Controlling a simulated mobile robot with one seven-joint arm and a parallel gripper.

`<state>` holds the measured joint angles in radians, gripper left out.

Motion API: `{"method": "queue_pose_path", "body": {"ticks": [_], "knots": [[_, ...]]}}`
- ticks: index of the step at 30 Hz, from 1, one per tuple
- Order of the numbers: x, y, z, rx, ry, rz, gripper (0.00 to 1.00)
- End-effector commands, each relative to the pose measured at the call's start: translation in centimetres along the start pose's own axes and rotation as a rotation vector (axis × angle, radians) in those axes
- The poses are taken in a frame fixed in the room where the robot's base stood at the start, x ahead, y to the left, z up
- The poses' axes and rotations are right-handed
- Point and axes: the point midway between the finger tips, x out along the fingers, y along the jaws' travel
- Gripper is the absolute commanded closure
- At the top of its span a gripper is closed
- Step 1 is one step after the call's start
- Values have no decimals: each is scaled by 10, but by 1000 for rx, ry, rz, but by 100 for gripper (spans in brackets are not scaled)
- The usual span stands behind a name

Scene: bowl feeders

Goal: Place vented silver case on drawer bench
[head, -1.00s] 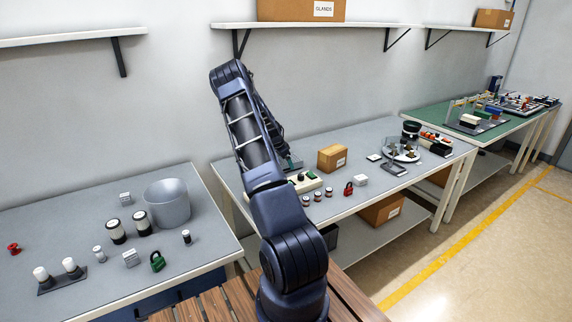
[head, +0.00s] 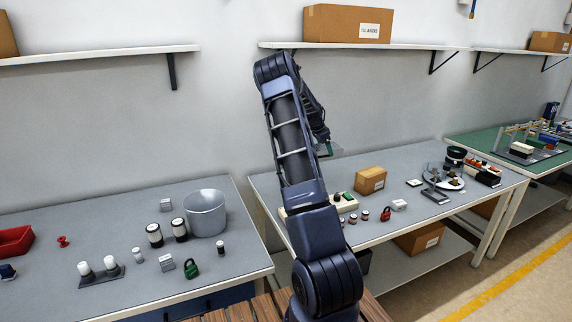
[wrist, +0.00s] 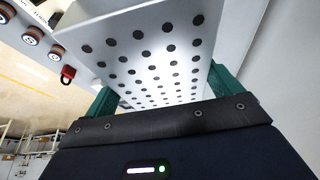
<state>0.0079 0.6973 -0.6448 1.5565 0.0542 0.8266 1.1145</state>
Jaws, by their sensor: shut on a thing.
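The vented silver case (wrist: 150,50) fills the top middle of the wrist view, a pale box face with rows of dark round holes. My gripper (wrist: 165,92) is shut on it, with a green finger against each side. In the head view, my arm hides most of the gripper and case; a green finger (head: 327,148) shows past the arm, above the middle bench. The drawer bench appears to be the grey-topped left bench (head: 110,225), with a blue front partly visible below its edge.
The left bench holds a grey bucket (head: 205,213), dark-banded jars (head: 167,233), a green padlock (head: 191,268), a stand with white knobs (head: 101,272) and a red bin (head: 15,241). Bare top shows behind them. The middle bench (head: 420,218) carries a cardboard box (head: 370,181). Shelves hang above.

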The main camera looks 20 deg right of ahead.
Motion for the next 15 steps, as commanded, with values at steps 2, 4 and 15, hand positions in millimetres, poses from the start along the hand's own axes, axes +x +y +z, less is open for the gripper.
{"method": "queue_pose_path", "body": {"ticks": [2, 4, 15], "knots": [[-3, 0, -1, 0, 1, -1, 47], [-4, 0, -2, 0, 1, -1, 47], [-25, -27, 47, -93, -3, -39, 47]]}}
